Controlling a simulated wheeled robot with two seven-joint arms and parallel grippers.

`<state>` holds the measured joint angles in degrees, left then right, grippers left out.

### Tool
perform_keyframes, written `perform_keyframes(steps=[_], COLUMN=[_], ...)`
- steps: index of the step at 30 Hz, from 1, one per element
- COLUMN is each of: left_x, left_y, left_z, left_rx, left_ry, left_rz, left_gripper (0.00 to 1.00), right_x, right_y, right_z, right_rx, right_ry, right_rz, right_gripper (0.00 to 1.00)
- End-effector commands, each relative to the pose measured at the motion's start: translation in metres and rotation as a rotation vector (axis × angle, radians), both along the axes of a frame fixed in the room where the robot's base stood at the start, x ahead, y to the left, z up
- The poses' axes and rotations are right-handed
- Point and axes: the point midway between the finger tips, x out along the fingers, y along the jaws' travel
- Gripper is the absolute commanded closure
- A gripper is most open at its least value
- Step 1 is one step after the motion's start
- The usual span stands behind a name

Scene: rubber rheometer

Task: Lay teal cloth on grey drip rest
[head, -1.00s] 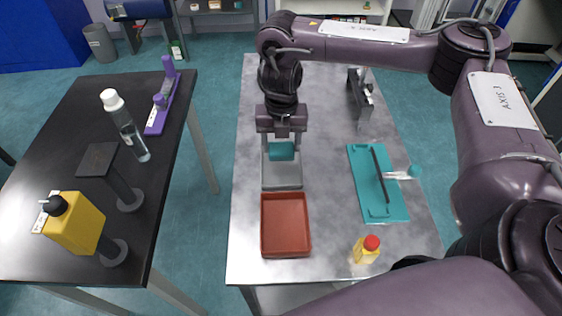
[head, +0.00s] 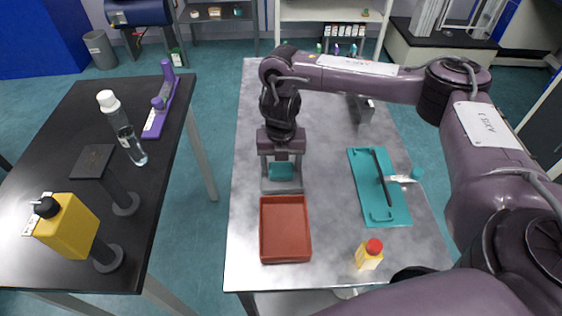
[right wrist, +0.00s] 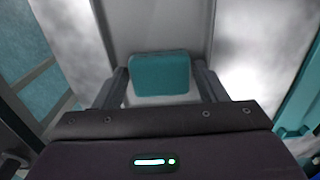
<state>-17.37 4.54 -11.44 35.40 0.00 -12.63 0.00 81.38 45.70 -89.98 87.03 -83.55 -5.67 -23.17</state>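The teal cloth (head: 281,171) is a small folded pad over the grey drip rest (head: 282,187), a shallow grey tray on the table. My right gripper (head: 281,172) points down over the rest, with one finger at each side of the cloth, and is shut on it. In the right wrist view the cloth (right wrist: 160,74) sits between the two fingers, with the pale floor of the rest (right wrist: 157,22) behind it. I cannot tell whether the cloth touches the rest. My left gripper is not in view.
A red-brown tray (head: 285,255) is just in front of the rest. A teal board (head: 372,190) with a dark bar lies to the right. A yellow bottle with a red cap (head: 368,256) stands near the front edge. A black table (head: 60,140) with bottles is at left.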

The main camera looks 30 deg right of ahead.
Motion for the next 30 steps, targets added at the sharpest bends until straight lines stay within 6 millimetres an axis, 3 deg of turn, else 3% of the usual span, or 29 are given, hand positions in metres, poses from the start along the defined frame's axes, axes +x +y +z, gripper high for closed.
perform_keyframes(steps=[11, 24, 30], left_x=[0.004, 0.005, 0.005], left_y=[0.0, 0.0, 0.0], left_z=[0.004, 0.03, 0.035], left_rx=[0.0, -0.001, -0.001], left_ry=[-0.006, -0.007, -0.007], left_rz=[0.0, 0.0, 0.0], left_gripper=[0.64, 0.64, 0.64], right_x=[0.0, 0.001, 0.001], right_y=[0.0, 0.0, 0.0], right_z=[0.008, 0.096, 0.119], right_rx=[0.0, -0.001, 0.0], right_ry=[-0.001, -0.005, -0.002], right_rz=[0.001, 0.002, 0.001], right_gripper=[0.33, 0.33, 0.33])
